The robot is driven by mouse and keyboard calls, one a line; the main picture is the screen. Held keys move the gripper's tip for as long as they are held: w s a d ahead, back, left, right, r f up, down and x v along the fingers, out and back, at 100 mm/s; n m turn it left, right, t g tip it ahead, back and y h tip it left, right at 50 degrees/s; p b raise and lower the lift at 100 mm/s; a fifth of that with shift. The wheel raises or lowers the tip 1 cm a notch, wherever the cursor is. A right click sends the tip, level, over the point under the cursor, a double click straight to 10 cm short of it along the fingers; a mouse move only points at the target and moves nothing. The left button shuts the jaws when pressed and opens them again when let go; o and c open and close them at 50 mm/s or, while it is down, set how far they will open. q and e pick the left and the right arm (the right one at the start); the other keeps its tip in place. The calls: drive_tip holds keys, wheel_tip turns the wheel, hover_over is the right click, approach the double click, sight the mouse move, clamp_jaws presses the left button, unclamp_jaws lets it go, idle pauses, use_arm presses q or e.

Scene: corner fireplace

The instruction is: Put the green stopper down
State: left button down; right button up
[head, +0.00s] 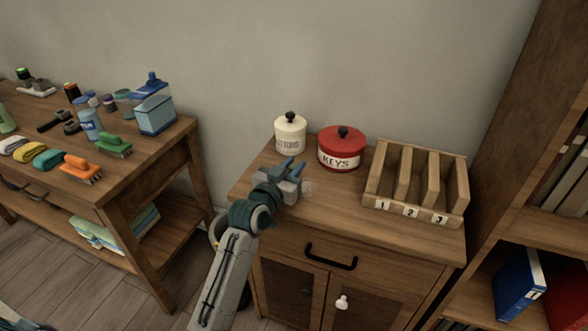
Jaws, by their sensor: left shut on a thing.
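My left gripper (292,167) is over the left part of the small wooden cabinet top (325,204), in front of the cream BUTTONS jar (290,134) and left of the red KEYS tin (342,150). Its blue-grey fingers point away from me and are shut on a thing. I cannot make out the green stopper; the gripper hides what it holds. I cannot tell whether the held thing touches the cabinet top. My right gripper is not in view.
A wooden rack (414,213) with slots marked 1, 2 and 3 stands on the cabinet's right. The cabinet's front middle is clear. A workbench (150,157) at left carries brushes, cloths and bottles. A bookshelf (515,150) rises at right.

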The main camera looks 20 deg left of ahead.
use_arm(q)
drive_tip(key=shift+w+f, duration=0.35)
drive_tip(key=shift+f, duration=0.2)
drive_tip(key=shift+f, duration=0.15)
drive_tip(key=c, duration=1.3)
unclamp_jaws()
drive_tip(key=shift+o, duration=0.2)
